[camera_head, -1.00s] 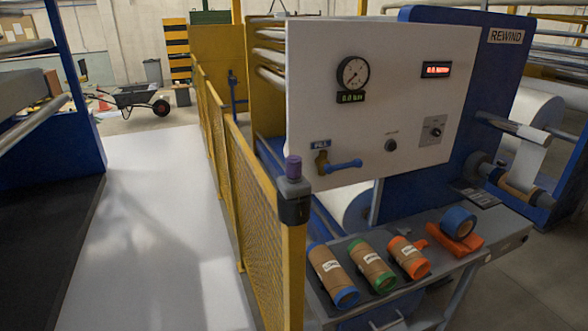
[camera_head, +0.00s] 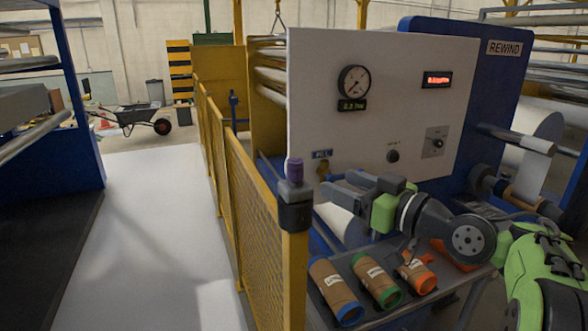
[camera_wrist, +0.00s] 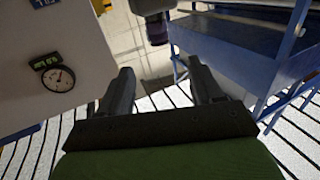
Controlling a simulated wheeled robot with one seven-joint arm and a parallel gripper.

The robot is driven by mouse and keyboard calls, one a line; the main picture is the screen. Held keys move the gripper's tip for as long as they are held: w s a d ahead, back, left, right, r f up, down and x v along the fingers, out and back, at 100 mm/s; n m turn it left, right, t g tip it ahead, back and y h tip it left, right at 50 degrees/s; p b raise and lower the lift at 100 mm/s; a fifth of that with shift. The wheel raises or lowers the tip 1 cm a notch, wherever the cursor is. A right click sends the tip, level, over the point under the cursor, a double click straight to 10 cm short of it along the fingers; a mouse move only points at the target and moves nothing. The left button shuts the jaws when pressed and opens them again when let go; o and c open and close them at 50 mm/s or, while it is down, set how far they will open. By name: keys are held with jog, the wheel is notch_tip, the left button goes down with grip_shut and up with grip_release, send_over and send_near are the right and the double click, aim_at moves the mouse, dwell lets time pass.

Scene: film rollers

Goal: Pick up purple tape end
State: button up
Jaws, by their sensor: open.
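The purple tape end (camera_head: 294,170) is a short purple cylinder on top of a dark holder (camera_head: 295,213), at the top of the yellow fence post. In the wrist view the purple tape end (camera_wrist: 157,30) shows near the top, below the grey holder and beyond the fingertips. My gripper (camera_head: 338,189) is open and a little to the right of the tape end in the head view. In the wrist view its two fingers (camera_wrist: 161,68) are apart, with nothing between them and the tape end ahead, roughly centred across the gap.
The white gauge panel (camera_head: 395,100) stands close behind my gripper. A shelf below holds several brown tubes (camera_head: 375,280) with coloured ends and a partly hidden orange object (camera_head: 458,256). The yellow mesh fence (camera_head: 240,190) runs back at left, beside a clear pale floor.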

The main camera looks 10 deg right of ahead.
aim_at(301, 166)
jog(key=p+x, duration=0.4)
jog(key=x, duration=0.8)
jog(key=shift+w+a, duration=0.1)
jog(key=shift+w, duration=0.2)
jog(key=shift+w+a+f, duration=0.2)
jog(key=shift+w+f, duration=0.05)
jog(key=shift+w, duration=0.1)
jog(key=shift+s+d, duration=0.1)
jog(key=shift+s, duration=0.1)
jog(key=shift+c, duration=1.1)
grip_shut()
notch_tip(301, 166, up, 10)
jog(key=shift+r+p, duration=0.1)
jog(key=shift+p, duration=0.55)
jog(key=shift+w, duration=0.1)
